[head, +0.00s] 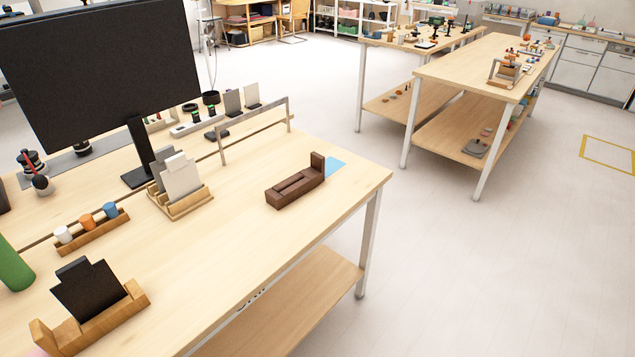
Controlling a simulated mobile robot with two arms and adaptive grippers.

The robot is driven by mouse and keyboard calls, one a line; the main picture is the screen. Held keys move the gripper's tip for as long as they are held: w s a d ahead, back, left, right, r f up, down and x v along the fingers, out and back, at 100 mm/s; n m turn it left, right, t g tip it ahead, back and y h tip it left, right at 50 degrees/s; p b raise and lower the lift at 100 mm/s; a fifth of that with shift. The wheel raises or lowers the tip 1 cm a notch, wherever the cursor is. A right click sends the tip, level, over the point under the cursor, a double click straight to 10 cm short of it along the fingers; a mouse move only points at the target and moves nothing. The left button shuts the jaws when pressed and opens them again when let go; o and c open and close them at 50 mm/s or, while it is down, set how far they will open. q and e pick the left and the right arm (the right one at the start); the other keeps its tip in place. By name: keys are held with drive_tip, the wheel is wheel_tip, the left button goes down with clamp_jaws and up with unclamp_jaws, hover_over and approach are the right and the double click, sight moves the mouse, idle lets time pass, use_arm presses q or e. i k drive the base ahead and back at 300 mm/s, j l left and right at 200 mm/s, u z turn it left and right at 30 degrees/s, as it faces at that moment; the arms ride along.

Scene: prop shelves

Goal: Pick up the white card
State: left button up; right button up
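A white card (182,179) stands upright, leaning back slightly, in a light wooden slotted holder (186,207) on the near table. A grey card (159,163) stands just behind it in the same holder, partly hidden by it. Neither of my grippers is in the head view.
The near table (228,235) also carries a black monitor (100,65), a dark brown wooden block (295,188), a rack with small cups (92,232), a black card in a wooden holder (88,292) and a green cylinder (12,266). The tabletop in front of the white card's holder is clear.

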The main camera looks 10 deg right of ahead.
sight(181, 179)
drive_tip(key=z, duration=0.25)
drive_tip(key=i+l+u, duration=0.1)
drive_tip(key=u, duration=0.35)
drive_tip(key=i+l+u, duration=0.1)
drive_tip(key=u, duration=0.35)
drive_tip(key=i+l+u, duration=0.15)
drive_tip(key=l, duration=0.45)
drive_tip(key=i+l+u, duration=0.15)
drive_tip(key=l, duration=0.4)
drive_tip(key=i+l+u, duration=0.15)
drive_tip(key=l, duration=0.5)
drive_tip(key=l+u, duration=0.15)
drive_tip(key=l, duration=0.45)
drive_tip(key=i+l, duration=0.1)
drive_tip(key=l, duration=0.4)
drive_tip(key=j+z, duration=0.2)
drive_tip(key=z, duration=0.2)
drive_tip(key=j+z, duration=0.15)
drive_tip(key=z, duration=0.25)
drive_tip(key=k, duration=0.05)
